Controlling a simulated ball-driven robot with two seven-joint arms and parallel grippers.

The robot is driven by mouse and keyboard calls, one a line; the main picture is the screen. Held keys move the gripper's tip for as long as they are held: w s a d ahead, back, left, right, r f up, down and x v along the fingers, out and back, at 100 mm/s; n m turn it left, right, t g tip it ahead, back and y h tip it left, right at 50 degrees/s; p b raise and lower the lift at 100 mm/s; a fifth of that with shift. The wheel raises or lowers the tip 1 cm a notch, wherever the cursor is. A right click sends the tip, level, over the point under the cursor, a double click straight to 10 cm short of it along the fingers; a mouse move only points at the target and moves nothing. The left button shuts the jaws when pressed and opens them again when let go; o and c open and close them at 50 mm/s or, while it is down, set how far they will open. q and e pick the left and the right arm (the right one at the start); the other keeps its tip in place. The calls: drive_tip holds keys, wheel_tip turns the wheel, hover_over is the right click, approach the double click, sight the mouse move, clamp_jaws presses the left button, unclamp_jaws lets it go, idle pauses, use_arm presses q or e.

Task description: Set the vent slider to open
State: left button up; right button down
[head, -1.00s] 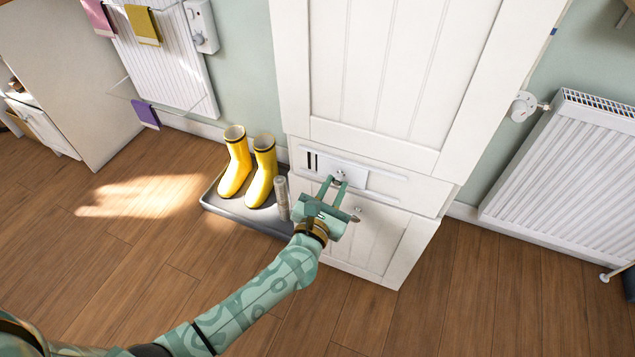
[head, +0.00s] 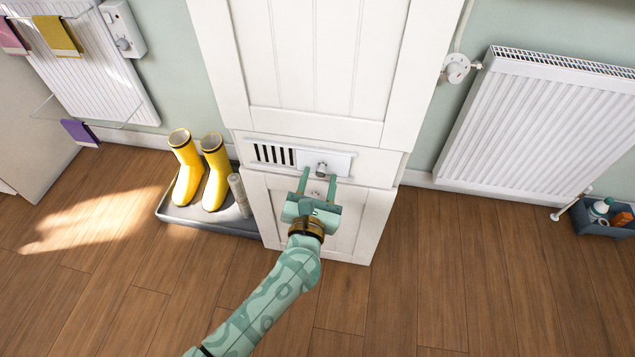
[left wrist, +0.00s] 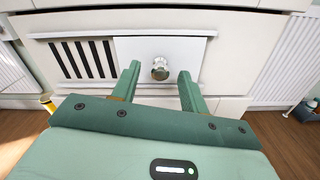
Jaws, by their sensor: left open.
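The vent slider (head: 338,164) is a white plate with a round silver knob (head: 321,169), set in a rail on the white cupboard front. It sits at the right of the vent, and several dark slots (head: 274,154) show uncovered to its left. In the left wrist view the plate (left wrist: 195,48), knob (left wrist: 160,70) and slots (left wrist: 84,60) show clearly. My left gripper (head: 319,176) is open, in front of the slider. Its fingertips are on either side of the knob in the picture, with gaps to both. My right gripper is out of view.
A lower cupboard door (head: 348,222) is under the vent. Yellow boots (head: 216,172) stand on a grey tray (head: 205,222) at left. A radiator (head: 550,125) and a blue caddy (head: 592,225) are at right. The wooden floor in front is clear.

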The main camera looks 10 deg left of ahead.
use_arm(q)
drive_tip(key=s+p, duration=0.3)
drive_tip(key=s, duration=1.3)
drive_tip(key=shift+s+a, duration=0.15)
drive_tip(key=shift+a, duration=0.1)
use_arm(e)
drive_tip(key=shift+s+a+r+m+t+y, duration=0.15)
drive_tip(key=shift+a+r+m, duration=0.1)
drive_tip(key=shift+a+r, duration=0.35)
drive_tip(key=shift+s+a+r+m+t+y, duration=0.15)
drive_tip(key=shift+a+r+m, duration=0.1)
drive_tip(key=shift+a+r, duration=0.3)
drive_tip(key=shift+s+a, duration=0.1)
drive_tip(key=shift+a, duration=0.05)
use_arm(q)
drive_tip(key=shift+s, duration=0.1)
